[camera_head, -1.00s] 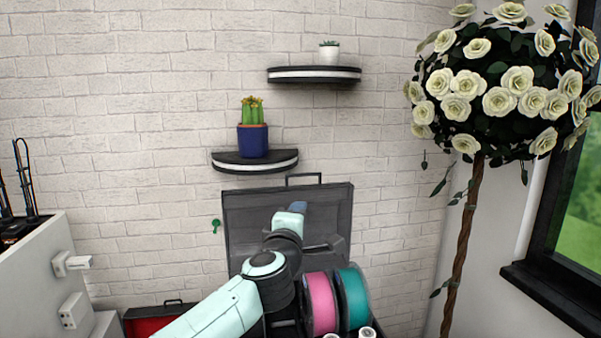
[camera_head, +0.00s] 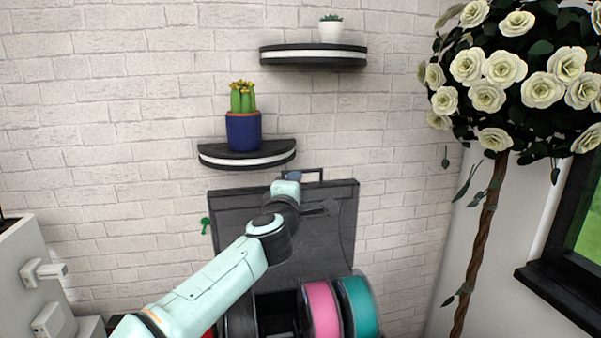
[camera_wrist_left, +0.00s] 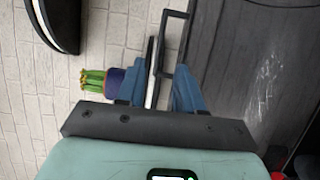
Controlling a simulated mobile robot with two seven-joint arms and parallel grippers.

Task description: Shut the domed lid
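The lid (camera_head: 325,240) is a dark grey panel standing raised against the brick wall in the head view, with a thin dark handle (camera_head: 318,172) on its top edge. In the left wrist view the lid (camera_wrist_left: 250,70) fills the right side and its handle (camera_wrist_left: 163,45) lies at the fingertips. My left gripper (camera_head: 293,177) is in front of the lid's top edge by the handle. Its blue fingers are apart in the left wrist view (camera_wrist_left: 160,85); whether the handle lies fully between them is unclear. My right gripper is not in view.
Pink (camera_head: 321,309) and teal (camera_head: 357,305) spools stand below the lid. A shelf (camera_head: 247,154) with a potted cactus (camera_head: 243,128) is close above left of the lid. A higher shelf (camera_head: 313,56) holds a small plant. A rose tree (camera_head: 490,220) stands at right.

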